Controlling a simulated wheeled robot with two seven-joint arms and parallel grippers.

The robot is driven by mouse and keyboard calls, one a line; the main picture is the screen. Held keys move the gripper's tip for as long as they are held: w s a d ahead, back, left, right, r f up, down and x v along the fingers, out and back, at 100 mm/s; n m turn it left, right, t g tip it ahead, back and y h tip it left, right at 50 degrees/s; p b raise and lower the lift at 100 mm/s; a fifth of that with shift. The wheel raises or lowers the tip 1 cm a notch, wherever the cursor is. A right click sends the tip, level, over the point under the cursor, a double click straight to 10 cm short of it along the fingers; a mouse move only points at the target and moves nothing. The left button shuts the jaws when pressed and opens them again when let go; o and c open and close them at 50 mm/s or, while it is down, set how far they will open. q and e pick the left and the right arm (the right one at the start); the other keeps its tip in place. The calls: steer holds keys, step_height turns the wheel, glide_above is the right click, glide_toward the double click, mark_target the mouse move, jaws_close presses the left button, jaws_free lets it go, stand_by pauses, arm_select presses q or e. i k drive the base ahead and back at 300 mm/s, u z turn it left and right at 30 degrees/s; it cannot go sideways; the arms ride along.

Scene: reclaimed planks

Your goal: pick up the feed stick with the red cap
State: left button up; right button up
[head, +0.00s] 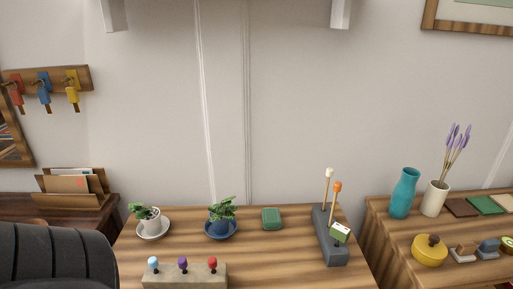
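The feed stick with the red cap (212,262) stands upright in a beige block (185,275) at the front of the wooden table; only its cap and a little of its stem show. A stick with a purple cap (182,262) and one with a light blue cap (153,262) stand to its left in the same block. The block's lower part is cut off by the frame's bottom edge. Neither of my grippers is in view.
Two potted plants, in a white pot (150,225) and a blue pot (221,230), stand behind the block. A green box (272,218) lies beside them. A grey holder (328,238) with tall white- and orange-topped sticks stands right. Bare tabletop (275,255) lies between.

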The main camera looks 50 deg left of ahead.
mark_target(213, 264)
steer(key=u, duration=1.85)
